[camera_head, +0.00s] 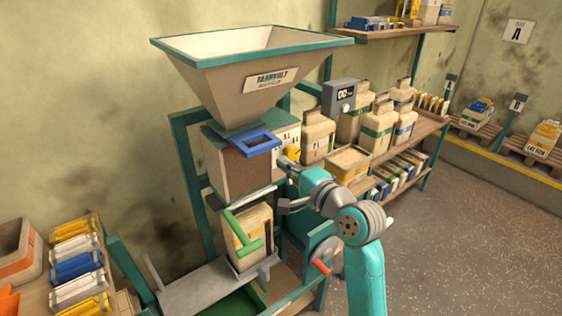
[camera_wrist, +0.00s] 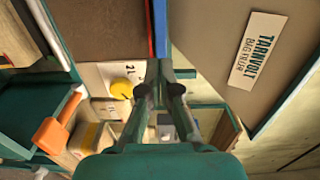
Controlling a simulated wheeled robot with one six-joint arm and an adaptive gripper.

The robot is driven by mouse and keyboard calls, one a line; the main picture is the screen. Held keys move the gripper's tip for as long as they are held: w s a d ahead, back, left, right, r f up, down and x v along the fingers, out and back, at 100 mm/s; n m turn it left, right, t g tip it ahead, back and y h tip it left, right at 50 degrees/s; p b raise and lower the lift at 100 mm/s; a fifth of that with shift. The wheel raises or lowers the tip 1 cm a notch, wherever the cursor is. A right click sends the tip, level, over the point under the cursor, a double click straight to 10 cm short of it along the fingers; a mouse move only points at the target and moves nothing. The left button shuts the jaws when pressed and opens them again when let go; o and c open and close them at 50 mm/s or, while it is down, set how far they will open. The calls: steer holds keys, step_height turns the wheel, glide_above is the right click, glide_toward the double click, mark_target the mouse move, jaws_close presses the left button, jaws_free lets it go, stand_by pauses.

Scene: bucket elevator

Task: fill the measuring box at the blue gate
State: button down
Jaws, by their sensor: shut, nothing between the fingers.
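The blue gate (camera_head: 257,142) is a blue frame-shaped handle under the hopper (camera_head: 250,75). A blue edge also shows at the top of the wrist view (camera_wrist: 161,35). The box with a brown front (camera_head: 228,168) sits below the hopper; it appears to be the measuring box, and its fill level cannot be told. A pale panel with litre marks (camera_head: 284,134) stands to its right, with a yellow knob (camera_head: 292,153). My gripper (camera_head: 284,163) is shut and empty close to the knob. In the wrist view its fingertips (camera_wrist: 160,91) are right of the knob (camera_wrist: 122,90); contact cannot be told.
A green handle (camera_head: 246,240) crosses in front of a beige bag (camera_head: 256,222) below. A red crank knob (camera_head: 321,267) is at lower right. A grey display (camera_head: 340,96) is above my arm. Shelves with containers (camera_head: 378,125) stand behind. Open floor lies right.

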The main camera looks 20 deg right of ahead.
steer(key=v, duration=0.7)
steer(key=shift+s+d, duration=0.15)
steer(key=shift+s, duration=0.2)
stand_by(0.4)
